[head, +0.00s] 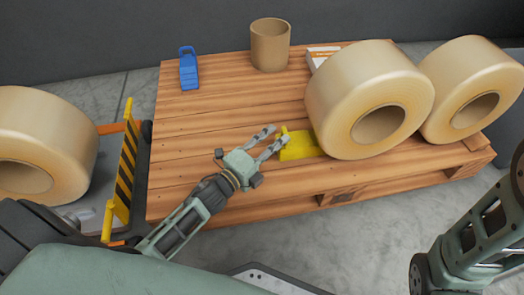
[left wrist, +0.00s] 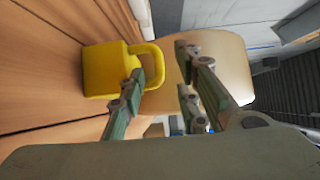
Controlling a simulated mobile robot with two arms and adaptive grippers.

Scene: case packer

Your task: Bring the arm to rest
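My left gripper (head: 276,134) is over the wooden pallet with its fingers apart and nothing between them. It also shows in the left wrist view (left wrist: 161,72). A yellow padlock-shaped object (head: 302,147) with a loop lies on the pallet just right of the fingertips. In the left wrist view this yellow object (left wrist: 105,70) is beyond one finger, which overlaps its edge; I cannot tell whether they touch. Part of my right arm shows at the lower right of the head view, but its gripper is out of view.
The wooden pallet (head: 215,125) bears two large tape rolls (head: 345,85) (head: 455,75), a brown cup (head: 270,45), a blue object (head: 188,70) and a white-and-orange box (head: 318,56). A striped yellow-black barrier (head: 127,155) and another roll (head: 60,130) stand left.

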